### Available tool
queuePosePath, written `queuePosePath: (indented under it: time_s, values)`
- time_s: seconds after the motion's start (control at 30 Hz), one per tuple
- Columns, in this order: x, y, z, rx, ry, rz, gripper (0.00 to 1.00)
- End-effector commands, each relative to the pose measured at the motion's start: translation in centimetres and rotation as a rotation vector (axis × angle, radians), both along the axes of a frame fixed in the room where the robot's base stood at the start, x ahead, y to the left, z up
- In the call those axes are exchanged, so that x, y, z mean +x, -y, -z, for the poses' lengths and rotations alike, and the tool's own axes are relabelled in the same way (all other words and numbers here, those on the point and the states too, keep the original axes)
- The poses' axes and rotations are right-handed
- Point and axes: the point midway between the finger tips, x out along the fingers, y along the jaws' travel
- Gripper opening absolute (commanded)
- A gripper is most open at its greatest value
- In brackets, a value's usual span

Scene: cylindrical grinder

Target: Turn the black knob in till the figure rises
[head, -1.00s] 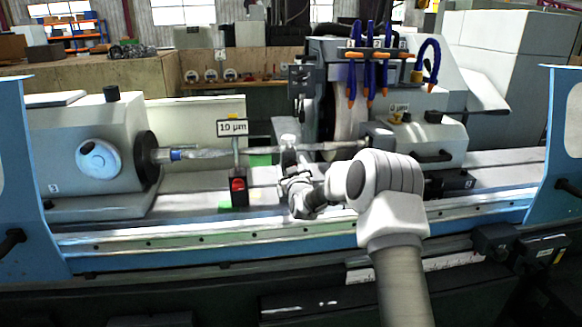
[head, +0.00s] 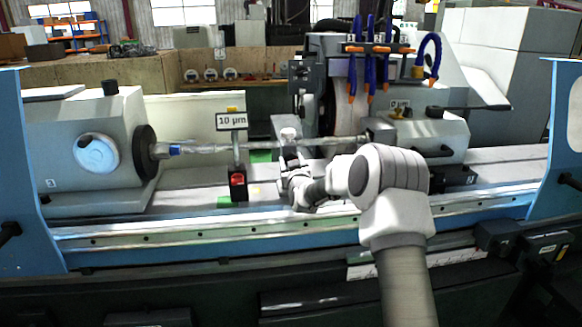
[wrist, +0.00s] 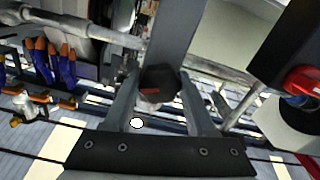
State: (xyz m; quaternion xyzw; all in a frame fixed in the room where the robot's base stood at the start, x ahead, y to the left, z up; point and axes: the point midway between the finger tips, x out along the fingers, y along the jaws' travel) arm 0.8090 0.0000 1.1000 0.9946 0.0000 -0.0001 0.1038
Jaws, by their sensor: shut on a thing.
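The black knob (wrist: 160,84) with a short red mark sits between the two fingers of my gripper (wrist: 160,92) in the wrist view. The fingers are shut on its sides. In the head view my gripper (head: 290,168) is at the steady rest (head: 289,140) beside the long workpiece (head: 225,148), and the knob is hidden there. A sign (head: 232,121) on a post reads 10 µm.
A black stand with a red button (head: 237,181) is left of my gripper; the red button shows large in the wrist view (wrist: 304,80). The grinding wheel (head: 345,103) and blue coolant hoses (head: 371,60) are behind. The blue machine front (head: 200,238) runs below.

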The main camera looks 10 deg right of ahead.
Motion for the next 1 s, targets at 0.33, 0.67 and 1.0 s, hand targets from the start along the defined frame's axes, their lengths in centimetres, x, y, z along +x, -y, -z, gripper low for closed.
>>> queuePosePath:
  time_s: [0.33, 0.67, 1.0]
  values:
    - [-0.01, 0.02, 0.62, 0.255, 0.003, 0.000, 0.01]
    - [0.00, 0.03, 0.34, 0.435, 0.000, 0.001, 0.01]
    - [0.00, -0.04, 0.10, 0.493, -0.001, 0.000, 0.01]
